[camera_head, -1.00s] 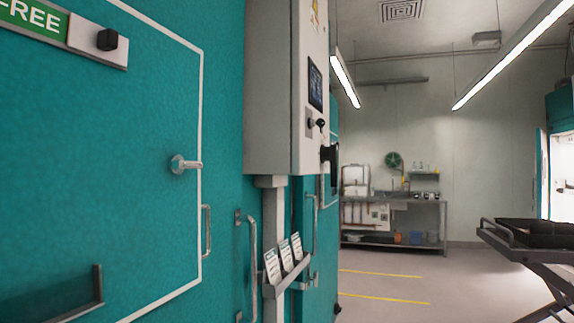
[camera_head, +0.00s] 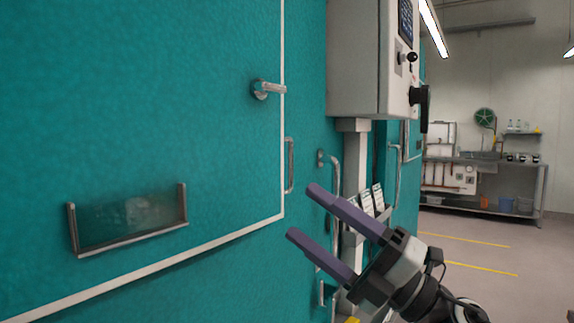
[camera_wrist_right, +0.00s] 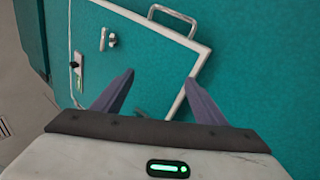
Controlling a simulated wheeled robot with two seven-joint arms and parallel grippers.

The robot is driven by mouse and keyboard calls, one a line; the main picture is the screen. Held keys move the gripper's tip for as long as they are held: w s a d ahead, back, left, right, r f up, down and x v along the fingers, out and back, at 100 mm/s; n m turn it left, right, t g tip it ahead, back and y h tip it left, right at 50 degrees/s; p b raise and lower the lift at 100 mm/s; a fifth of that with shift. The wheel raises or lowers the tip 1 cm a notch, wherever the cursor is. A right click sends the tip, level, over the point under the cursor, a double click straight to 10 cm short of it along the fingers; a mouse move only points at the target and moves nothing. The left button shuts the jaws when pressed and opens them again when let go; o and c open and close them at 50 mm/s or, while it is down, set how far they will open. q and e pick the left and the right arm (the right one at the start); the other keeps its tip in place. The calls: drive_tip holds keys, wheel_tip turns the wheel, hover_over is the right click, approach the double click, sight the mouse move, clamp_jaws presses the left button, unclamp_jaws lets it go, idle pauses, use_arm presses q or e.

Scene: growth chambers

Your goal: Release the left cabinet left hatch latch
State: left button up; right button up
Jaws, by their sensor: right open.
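The latch (camera_head: 268,88) is a small metal lever on a round base, on the teal hatch (camera_head: 200,150) near its white right edge. Its lever points right, roughly level. In the right wrist view the latch (camera_wrist_right: 110,40) shows small at upper left. My right gripper (camera_head: 302,213) has two purple fingers, spread apart with nothing between them. It is below and to the right of the latch in the head view, apart from it. The fingers also show in the right wrist view (camera_wrist_right: 160,80). My left gripper is not in view.
A vertical grab handle (camera_head: 290,165) sits beside the hatch edge, with another handle (camera_head: 335,190) further right. A grey control box (camera_head: 360,60) juts out at upper right. A metal-framed pocket (camera_head: 130,245) is on the hatch at lower left. Open floor lies at right.

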drive_tip(key=s+a+r+n+g+h+b, duration=0.1)
drive_tip(key=s+r+n+g+h, duration=0.3)
drive_tip(key=r+n, duration=0.7)
drive_tip(key=n+t+h+b, duration=0.1)
drive_tip(key=n+t+h, duration=0.1)
drive_tip(key=n+t, duration=0.1)
approach(277, 85)
drive_tip(key=p+x, duration=0.1)
drive_tip(key=x, duration=0.7)
drive_tip(key=shift+a, duration=0.1)
drive_tip(key=shift+c, duration=0.2)
drive_tip(key=c, duration=1)
